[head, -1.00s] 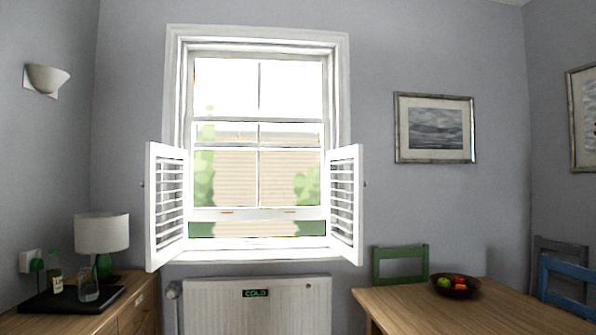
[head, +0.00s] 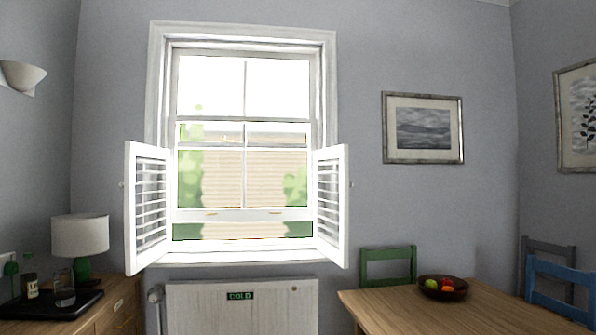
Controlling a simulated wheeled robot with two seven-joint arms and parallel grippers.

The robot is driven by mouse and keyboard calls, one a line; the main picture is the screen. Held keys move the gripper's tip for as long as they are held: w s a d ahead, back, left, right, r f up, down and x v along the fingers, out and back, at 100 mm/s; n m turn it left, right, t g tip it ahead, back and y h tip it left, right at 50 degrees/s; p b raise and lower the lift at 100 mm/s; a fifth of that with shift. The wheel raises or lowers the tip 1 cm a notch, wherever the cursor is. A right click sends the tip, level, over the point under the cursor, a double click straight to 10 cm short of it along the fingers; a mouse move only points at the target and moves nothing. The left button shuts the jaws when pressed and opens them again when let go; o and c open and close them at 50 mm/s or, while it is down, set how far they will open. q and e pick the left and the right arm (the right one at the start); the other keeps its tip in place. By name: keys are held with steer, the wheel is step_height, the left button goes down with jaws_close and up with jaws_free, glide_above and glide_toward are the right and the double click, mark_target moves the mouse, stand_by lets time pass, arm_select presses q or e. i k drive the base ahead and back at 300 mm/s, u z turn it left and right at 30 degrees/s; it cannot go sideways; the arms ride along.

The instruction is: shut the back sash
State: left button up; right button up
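A white sash window (head: 242,214) is in the far wall in the head view. The bottom rail of its lower sash, with two small brass-coloured lifts, stands above the sill with an open strip below it. Two horizontal rails cross mid-window, an upper one (head: 243,121) and a lower one (head: 243,148), so the sashes seem to overlap. Glare whitens the top panes; I cannot tell whether there is a gap at the head. Neither of my grippers is in view.
Louvred shutters stand open at the left (head: 148,205) and right (head: 331,205). A radiator (head: 270,310) marked COLD is below. A sideboard (head: 110,310) with a lamp (head: 80,236) is left; a table (head: 440,312) with a fruit bowl (head: 443,288) and chairs is right.

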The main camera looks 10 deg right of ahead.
mark_target(243, 215)
steer(key=z, duration=0.3)
steer(key=i, duration=1.7)
steer(key=z, duration=0.15)
